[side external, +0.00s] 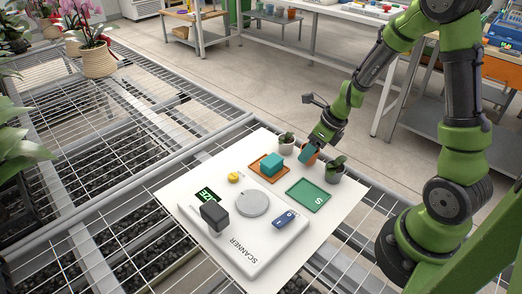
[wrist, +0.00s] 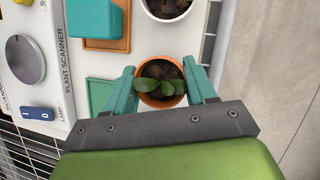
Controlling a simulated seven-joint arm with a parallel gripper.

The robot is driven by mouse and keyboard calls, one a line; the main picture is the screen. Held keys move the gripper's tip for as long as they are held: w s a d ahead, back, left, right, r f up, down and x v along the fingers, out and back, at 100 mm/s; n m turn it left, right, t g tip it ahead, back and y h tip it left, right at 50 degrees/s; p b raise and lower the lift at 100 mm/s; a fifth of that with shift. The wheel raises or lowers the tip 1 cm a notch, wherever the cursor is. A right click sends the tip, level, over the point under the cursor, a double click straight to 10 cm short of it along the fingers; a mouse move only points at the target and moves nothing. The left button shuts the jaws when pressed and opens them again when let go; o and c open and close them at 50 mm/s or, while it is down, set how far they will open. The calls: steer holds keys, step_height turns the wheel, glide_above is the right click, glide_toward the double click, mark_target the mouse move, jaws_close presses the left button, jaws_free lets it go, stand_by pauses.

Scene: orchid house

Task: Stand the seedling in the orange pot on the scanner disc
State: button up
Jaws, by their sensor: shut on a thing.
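The orange pot (wrist: 147,99) holds a green-leaved seedling (wrist: 160,87) in dark bark. My gripper (wrist: 161,78) has a teal finger on each side of this pot and is shut on it. In the side view, my gripper (side external: 308,154) hides most of the orange pot (side external: 317,156), which is upright between two other pots. I cannot tell whether its base touches the white board. The scanner disc (side external: 252,203) is round, grey and bare, to the left of my gripper; it also shows at the left of the wrist view (wrist: 24,60).
A white pot (side external: 286,149) and a grey pot (side external: 334,177) with plants stand close on either side. An orange tray (side external: 256,163) with a teal block (side external: 271,169) and a green tray (side external: 308,195) lie towards the scanner.

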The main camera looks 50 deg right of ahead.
step_height(320, 180, up, 8)
steer(key=shift+f, duration=0.2)
steer(key=a+r, duration=0.1)
steer(key=a, duration=0.2)
steer(key=n+g+y, duration=0.2)
steer(key=n+g, duration=0.1)
steer(key=n, duration=0.6)
glide_above(244, 205)
steer(key=d, duration=0.2)
steer(key=f, duration=0.6)
steer(key=shift+s+d, duration=0.1)
steer(key=shift+s, duration=0.15)
steer(key=shift+f, duration=0.2)
steer(key=o, duration=1.1)
steer(key=shift+c, duration=0.2)
steer(key=shift+r, duration=0.1)
